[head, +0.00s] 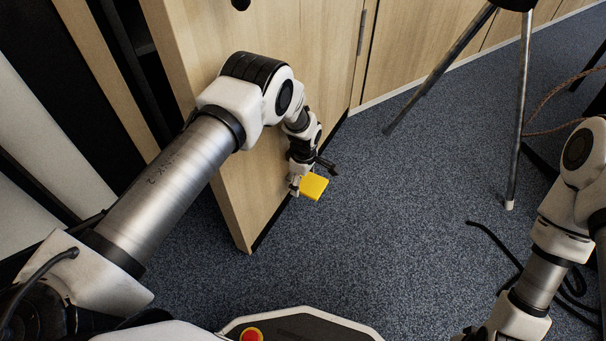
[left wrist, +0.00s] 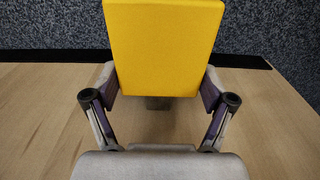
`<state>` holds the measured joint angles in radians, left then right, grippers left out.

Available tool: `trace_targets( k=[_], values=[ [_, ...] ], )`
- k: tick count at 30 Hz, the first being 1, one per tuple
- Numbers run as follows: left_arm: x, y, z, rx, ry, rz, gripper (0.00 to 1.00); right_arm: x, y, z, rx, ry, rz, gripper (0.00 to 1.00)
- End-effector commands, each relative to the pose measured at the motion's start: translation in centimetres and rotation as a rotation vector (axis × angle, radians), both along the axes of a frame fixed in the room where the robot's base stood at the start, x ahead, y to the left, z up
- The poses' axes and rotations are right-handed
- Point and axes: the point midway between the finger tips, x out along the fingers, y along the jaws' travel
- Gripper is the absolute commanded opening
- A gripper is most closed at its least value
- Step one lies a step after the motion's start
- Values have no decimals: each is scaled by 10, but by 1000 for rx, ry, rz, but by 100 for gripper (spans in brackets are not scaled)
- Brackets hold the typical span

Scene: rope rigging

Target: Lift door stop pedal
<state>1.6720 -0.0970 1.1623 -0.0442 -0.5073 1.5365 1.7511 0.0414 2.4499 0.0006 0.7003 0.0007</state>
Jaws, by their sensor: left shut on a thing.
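The door stop pedal is a yellow flat piece (head: 314,186) low on the light wood door (head: 240,130). In the left wrist view the yellow pedal (left wrist: 163,45) fills the upper middle, in front of the wood door face (left wrist: 40,115). My left gripper (head: 302,184) is at the pedal. Its two fingers (left wrist: 160,95) are on either side of the pedal's lower part and shut on it. The pedal's mount on the door is mostly hidden behind the pedal and gripper. My right arm shows at the right edge of the head view, but its gripper is out of view.
Grey-blue carpet (head: 400,230) is open to the right of the door. A tripod stand (head: 520,110) stands at the upper right. A black cable (head: 490,235) lies on the floor near my right arm. Wood cabinets (head: 410,45) line the back.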

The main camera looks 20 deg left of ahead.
Motion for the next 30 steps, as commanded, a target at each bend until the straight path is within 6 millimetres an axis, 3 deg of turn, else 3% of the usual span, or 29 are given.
trace_targets(
  k=[8,9,10,22,26,30],
  values=[
    [0,0,-1,-5,2,-1,20,0,0,-1,0,1,1,40],
    [0,0,-1,-5,2,-1,93,0,0,-1,0,1,1,40],
    [0,0,-1,-5,2,-1,100,0,0,-1,0,1,1,40],
    [0,-1,-2,5,0,-2,100,0,0,-4,0,0,0,40],
    [-1,-2,-9,57,-5,-6,100,0,0,-18,0,0,0,40],
    [-1,-4,-19,165,-23,-9,100,0,0,-45,0,0,0,40]
  ],
)
